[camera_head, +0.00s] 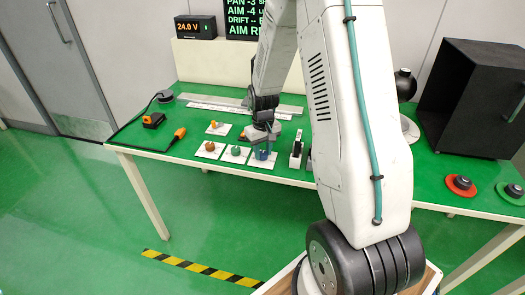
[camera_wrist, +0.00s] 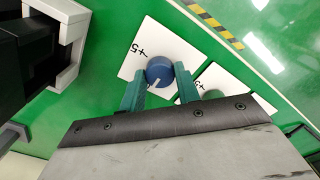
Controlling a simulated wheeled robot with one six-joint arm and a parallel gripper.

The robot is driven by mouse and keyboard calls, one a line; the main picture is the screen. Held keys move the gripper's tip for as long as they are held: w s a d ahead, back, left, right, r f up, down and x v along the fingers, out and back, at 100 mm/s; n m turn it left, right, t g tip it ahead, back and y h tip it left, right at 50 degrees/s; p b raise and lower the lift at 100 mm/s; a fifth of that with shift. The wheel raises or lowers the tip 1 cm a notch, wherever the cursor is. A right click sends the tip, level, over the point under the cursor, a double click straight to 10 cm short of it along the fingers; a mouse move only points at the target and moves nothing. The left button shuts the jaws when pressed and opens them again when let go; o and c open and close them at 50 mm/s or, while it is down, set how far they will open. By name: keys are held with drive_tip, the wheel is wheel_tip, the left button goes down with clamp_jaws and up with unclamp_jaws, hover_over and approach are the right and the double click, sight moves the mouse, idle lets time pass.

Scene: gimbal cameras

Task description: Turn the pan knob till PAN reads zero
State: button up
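The wall display (camera_head: 243,14) reads PAN -3 and AIM -4, with its right side cut off. Three knobs stand in a row on white plates: an orange one (camera_head: 210,146), a green one (camera_head: 236,151) and a blue one (camera_head: 262,155). The pictures do not show which is labelled pan. My gripper (camera_head: 262,140) points down over the blue knob. In the wrist view the blue knob (camera_wrist: 160,70) sits between my two teal fingertips (camera_wrist: 161,78), which lie against its sides. Its pale pointer line aims to lower left; a "+5" mark shows on its plate.
Another orange knob on a plate (camera_head: 217,128) stands behind the row. A white-and-black block (camera_head: 296,150) stands just right of the blue knob. A long metal rail (camera_head: 240,106) lies behind. A black box (camera_head: 470,100) and red disc (camera_head: 461,185) are at right.

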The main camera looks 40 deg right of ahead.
drive_tip(key=shift+m, duration=0.4)
drive_tip(key=m, duration=0.4)
drive_tip(key=shift+m, duration=0.4)
drive_tip(key=m, duration=0.6)
idle(0.4)
drive_tip(key=o, duration=1)
drive_tip(key=shift+s+d, duration=0.1)
